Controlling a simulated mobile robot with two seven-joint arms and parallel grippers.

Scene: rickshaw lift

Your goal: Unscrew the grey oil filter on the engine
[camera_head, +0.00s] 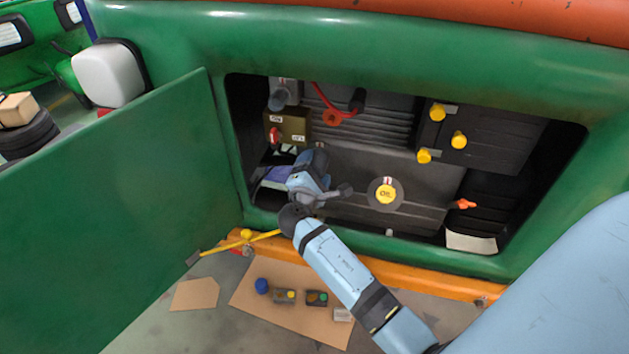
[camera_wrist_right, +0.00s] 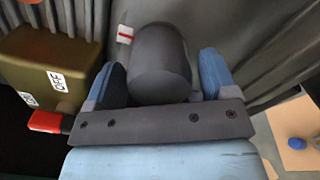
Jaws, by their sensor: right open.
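The grey oil filter (camera_wrist_right: 160,65) is a dark grey cylinder in the right wrist view, with a red-and-white label beside its upper left. My right gripper (camera_wrist_right: 163,85) is open, with one blue finger on each side of the filter. I cannot tell whether the fingers touch it. In the head view my right gripper (camera_head: 310,172) is inside the engine bay, left of the yellow oil cap (camera_head: 386,194), and the filter (camera_head: 320,158) is mostly hidden behind it. My left gripper is not in view.
The green bay frame (camera_head: 400,243) surrounds the engine, with an open green door (camera_head: 130,190) at left. A box with OFF labels (camera_wrist_right: 48,65) and a red switch (camera_wrist_right: 45,121) sit close left of the gripper. Cardboard (camera_head: 290,310) with small parts lies on the floor below.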

